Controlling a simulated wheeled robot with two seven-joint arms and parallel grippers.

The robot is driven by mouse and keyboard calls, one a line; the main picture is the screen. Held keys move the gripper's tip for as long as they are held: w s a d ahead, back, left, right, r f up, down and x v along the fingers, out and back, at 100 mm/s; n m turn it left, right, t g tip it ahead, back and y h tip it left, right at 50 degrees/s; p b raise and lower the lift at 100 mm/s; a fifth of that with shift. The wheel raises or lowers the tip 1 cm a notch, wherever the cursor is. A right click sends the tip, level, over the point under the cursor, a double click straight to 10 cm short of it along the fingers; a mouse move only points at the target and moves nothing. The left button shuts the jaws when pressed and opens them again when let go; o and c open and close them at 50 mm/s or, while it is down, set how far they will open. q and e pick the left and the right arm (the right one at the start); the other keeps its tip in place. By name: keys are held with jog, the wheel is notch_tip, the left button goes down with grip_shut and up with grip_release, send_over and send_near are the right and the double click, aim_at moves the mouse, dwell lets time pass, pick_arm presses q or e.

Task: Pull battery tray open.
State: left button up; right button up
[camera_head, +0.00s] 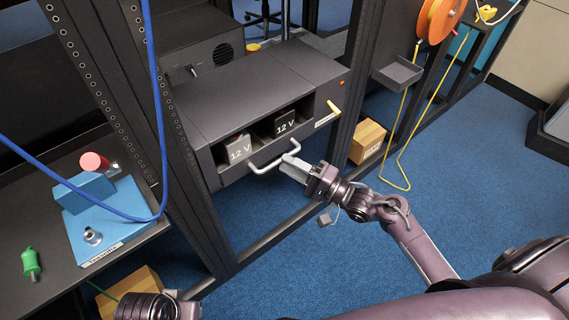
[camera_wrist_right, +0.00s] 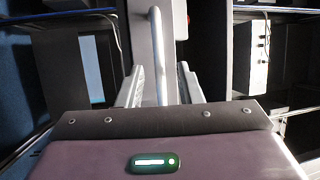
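The battery tray (camera_head: 237,172) sits in a dark grey console housing (camera_head: 255,95). Two batteries marked 12 V, a left one (camera_head: 238,148) and a right one (camera_head: 285,122), show inside its front openings. A pale bar handle (camera_head: 272,163) juts from the tray's front; it also shows in the right wrist view (camera_wrist_right: 157,50). My right gripper (camera_head: 291,163) is at the handle's right part. In the wrist view its two fingers (camera_wrist_right: 160,88) stand apart on either side of the bar, with visible gaps. Only a dark link of my left arm shows at bottom left; its fingers are out of view.
Perforated rack posts (camera_head: 350,75) flank the console. A blue box (camera_head: 105,215) and blue cable are at left. A cardboard box (camera_head: 367,141) stands on the right. Blue carpet in front is free.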

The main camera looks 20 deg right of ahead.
jog(key=shift+x, duration=0.9)
grip_shut()
